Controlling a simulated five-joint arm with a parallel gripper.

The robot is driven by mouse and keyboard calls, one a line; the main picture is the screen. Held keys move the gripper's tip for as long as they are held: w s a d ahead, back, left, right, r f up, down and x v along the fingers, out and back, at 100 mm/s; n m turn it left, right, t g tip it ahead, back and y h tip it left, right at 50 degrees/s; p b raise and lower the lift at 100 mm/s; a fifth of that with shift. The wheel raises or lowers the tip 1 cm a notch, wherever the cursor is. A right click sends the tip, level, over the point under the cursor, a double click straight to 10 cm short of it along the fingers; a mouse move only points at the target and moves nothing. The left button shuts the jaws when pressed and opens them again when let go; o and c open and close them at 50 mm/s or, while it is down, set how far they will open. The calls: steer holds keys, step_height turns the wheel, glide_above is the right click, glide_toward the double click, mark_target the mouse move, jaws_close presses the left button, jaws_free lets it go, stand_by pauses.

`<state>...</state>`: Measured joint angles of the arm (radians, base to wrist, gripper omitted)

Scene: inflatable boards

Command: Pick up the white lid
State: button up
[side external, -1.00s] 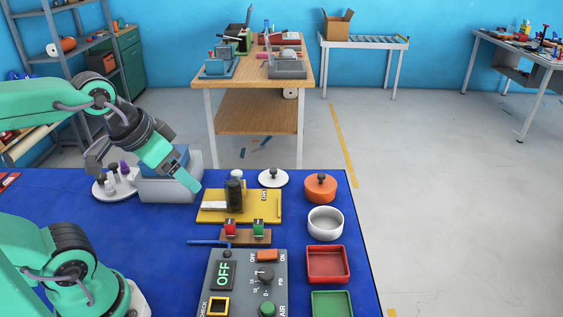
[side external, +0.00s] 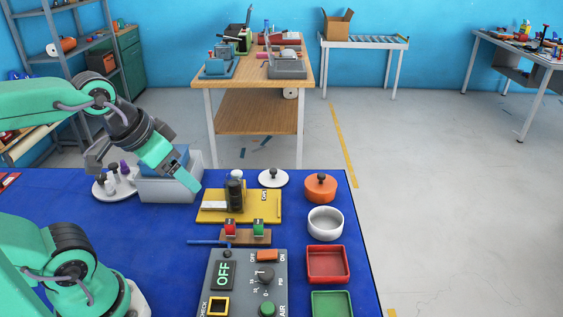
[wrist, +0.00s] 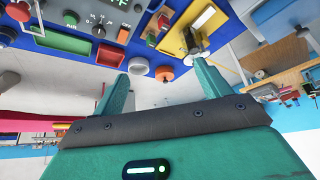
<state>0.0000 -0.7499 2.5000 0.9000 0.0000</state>
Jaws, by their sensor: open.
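I cannot make the lid out clearly in the wrist view. My gripper (side external: 190,172) is left of the lid, above the table near a grey box, apart from the lid. In the wrist view my gripper (wrist: 160,88) has its two teal fingers spread wide with nothing between them.
The orange pot (side external: 320,187), white bowl (side external: 325,223), red tray (side external: 327,264) and green tray (side external: 332,304) line the right edge. A yellow plate (side external: 210,213) with a dark upright fixture lies between my gripper and the lid. A control panel (side external: 240,290) is in front.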

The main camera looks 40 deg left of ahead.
steer(key=shift+o, duration=0.2)
steer(key=o, duration=0.5)
